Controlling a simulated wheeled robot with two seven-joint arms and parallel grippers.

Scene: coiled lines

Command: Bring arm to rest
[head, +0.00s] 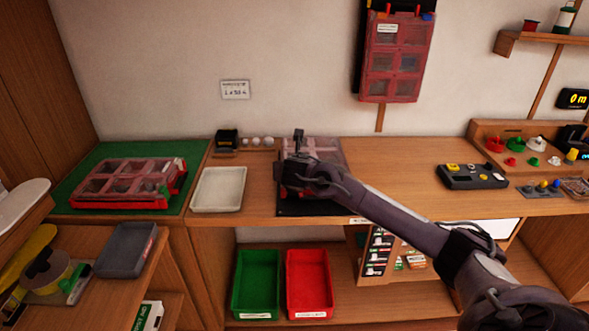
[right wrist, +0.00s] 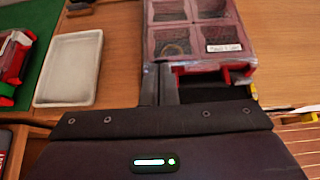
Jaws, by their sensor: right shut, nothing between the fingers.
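My right arm comes in from the right in the head view and reaches over the middle of the bench. Its gripper (head: 298,142) is over a clear-lidded red case (head: 327,150) on a dark mat (head: 325,208), hiding much of the case. In the right wrist view the gripper (right wrist: 158,82) has its fingers together with nothing between them, beside the near left corner of the case (right wrist: 192,52). Whether the fingers touch the case I cannot tell. My left gripper is not in view.
A white tray (head: 218,190) lies left of the arm. Another red case (head: 130,182) sits on a green mat (head: 72,200). Green (head: 257,283) and red bins (head: 309,283) stand on the lower shelf. A dark device (head: 472,177) is at right; the bench between is clear.

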